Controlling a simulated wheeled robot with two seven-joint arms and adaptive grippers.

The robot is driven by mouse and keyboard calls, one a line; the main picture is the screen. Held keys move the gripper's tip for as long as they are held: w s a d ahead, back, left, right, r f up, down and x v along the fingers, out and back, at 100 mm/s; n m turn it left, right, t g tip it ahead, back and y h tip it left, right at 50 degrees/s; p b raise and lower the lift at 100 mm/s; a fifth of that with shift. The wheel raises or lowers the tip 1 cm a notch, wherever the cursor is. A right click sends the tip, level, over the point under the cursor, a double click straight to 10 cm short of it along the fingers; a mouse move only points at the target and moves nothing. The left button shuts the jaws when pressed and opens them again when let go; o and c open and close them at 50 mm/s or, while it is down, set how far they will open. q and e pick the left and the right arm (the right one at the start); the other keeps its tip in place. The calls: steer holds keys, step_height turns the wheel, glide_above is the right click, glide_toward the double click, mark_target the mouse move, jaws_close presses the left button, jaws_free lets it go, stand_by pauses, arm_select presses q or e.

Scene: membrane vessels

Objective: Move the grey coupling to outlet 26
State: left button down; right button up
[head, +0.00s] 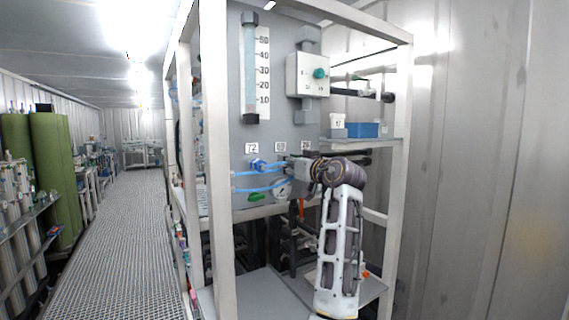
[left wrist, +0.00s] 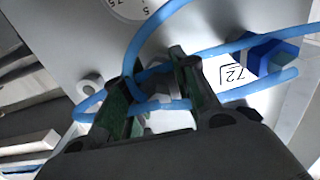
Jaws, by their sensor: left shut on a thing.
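My left gripper (head: 297,170) is at the grey panel (head: 245,135), in front of the port row's right part. In the left wrist view, its dark green fingers (left wrist: 150,100) are closed around the grey coupling (left wrist: 160,118), largely hidden by fingers and blue hose. Number plates 72 (head: 252,148), one seemingly 59 (head: 280,147) and one seemingly 26 (head: 305,146) sit above the ports. Outlet 26 is hidden behind the gripper in the head view. A bare round grey port (left wrist: 88,88) shows left of the fingers in the left wrist view. My right gripper is not in view.
A blue fitting (head: 258,165) with a blue hose sits under plate 72. Looping blue hoses (left wrist: 155,35) cross close to the fingers. A round gauge (head: 283,189) and green handle (head: 257,197) are below. White frame posts (head: 400,150) flank the panel.

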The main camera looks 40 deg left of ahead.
arm_select(q)
steer(key=shift+d, duration=0.1)
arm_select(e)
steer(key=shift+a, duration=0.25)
arm_select(q)
steer(key=shift+d+f, duration=0.1)
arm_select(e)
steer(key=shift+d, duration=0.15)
arm_select(q)
steer(key=shift+s+d, duration=0.25)
steer(key=shift+d, duration=0.1)
steer(key=shift+s+d+b, duration=0.1)
steer(key=shift+d+b, duration=0.15)
steer(key=shift+b, duration=0.05)
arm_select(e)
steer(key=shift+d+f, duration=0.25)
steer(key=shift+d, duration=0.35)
arm_select(q)
steer(key=shift+s+d, duration=0.15)
steer(key=shift+d, duration=0.2)
steer(key=shift+s+d, duration=0.2)
steer(key=shift+d, duration=0.2)
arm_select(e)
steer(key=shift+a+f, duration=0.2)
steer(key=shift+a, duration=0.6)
arm_select(q)
steer(key=shift+d, duration=0.1)
